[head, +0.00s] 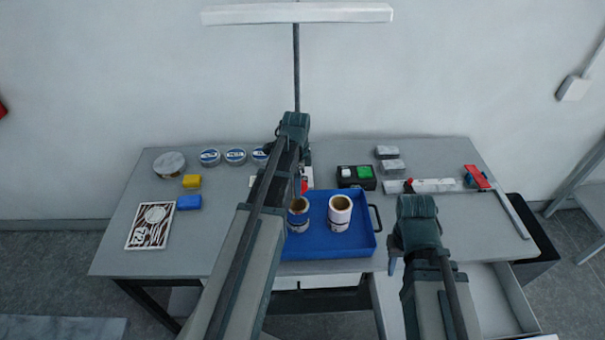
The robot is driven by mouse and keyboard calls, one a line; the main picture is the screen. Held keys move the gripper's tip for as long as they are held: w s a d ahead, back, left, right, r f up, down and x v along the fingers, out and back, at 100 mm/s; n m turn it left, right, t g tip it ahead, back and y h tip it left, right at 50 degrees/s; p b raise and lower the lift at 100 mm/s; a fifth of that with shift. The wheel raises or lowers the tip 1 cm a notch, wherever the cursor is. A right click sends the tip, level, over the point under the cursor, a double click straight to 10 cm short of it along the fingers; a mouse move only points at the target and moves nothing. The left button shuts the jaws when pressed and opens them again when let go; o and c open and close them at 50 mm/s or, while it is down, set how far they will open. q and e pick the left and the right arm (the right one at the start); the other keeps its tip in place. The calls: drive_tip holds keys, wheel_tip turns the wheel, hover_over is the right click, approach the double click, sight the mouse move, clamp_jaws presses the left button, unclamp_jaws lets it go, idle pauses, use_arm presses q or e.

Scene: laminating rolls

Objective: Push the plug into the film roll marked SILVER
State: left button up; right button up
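Two upright film rolls with brown hollow cores stand in a blue tray (325,252). The left roll (299,222) has a blue band and is partly covered by my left arm. The right roll (340,214) is white with small dark marks. I cannot read SILVER on either, and I cannot make out the plug. My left arm reaches over the tray's left side; its gripper (302,184) is mostly hidden behind the arm, above and behind the left roll. My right gripper (394,262) is right of the tray, near the table's front edge, its fingers too small to read.
A black box with a green button (365,171), grey blocks (388,152) and a red-ended tool (477,177) lie right. An open drawer (490,300) is below.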

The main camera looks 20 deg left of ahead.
use_arm(q)
drive_tip(key=shift+s, duration=0.1)
drive_tip(key=shift+f+b, duration=0.35)
drive_tip(key=shift+b, duration=0.05)
drive_tip(key=b, duration=0.7)
hover_over(297, 202)
drive_tip(key=s+d, duration=0.2)
drive_tip(key=s, duration=0.1)
drive_tip(key=shift+f, duration=3.65)
drive_tip(key=shift+s+a+f+b, duration=0.1)
drive_tip(key=shift+s+f+b, duration=0.1)
drive_tip(key=shift+b, duration=0.35)
drive_tip(key=shift+s, duration=0.2)
drive_tip(key=o, duration=1.2)
drive_tip(key=shift+d+f, duration=0.1)
drive_tip(key=shift+d, duration=0.1)
drive_tip(key=shift+c, duration=0.2)
drive_tip(key=r+p, duration=0.9)
drive_tip(key=p, duration=0.1)
drive_tip(key=r+p, duration=0.5)
drive_tip(key=shift+w+a+r, duration=0.2)
drive_tip(key=shift+w+r, duration=0.05)
drive_tip(key=shift+r, duration=0.1)
